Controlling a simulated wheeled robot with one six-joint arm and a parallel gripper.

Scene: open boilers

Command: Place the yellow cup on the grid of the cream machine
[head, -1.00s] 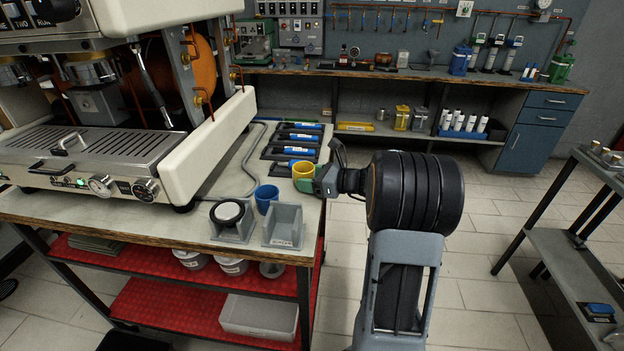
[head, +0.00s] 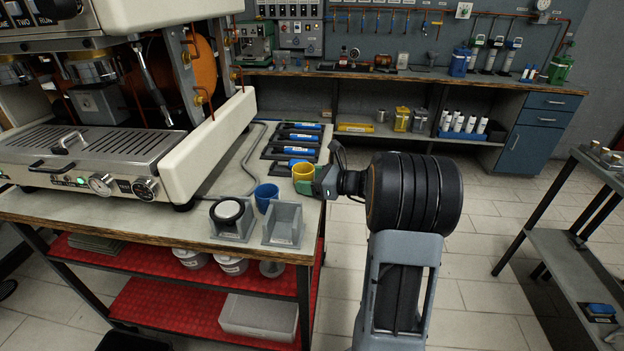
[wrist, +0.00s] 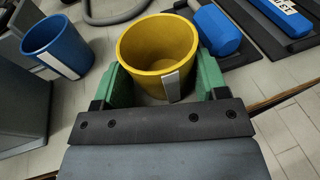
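The yellow cup (head: 303,171) is upright near the right end of the bench, between the green fingers of my gripper (head: 308,184). In the wrist view the yellow cup (wrist: 157,50) has a finger against each side, so my gripper (wrist: 160,82) looks shut on it. Its base is hidden, so I cannot tell whether it touches the bench. The cream machine (head: 215,140) stands on the left of the bench. Its metal grid (head: 85,144) lies at its front, with a bent metal handle on top, well left of my gripper.
A blue cup (head: 265,197) stands left of the yellow cup; it also shows in the wrist view (wrist: 57,46). Grey holders (head: 284,224) stand at the bench's front edge, one carrying a round dark tool (head: 228,211). Blue-handled tools (head: 298,139) lie behind. The grid's middle is clear.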

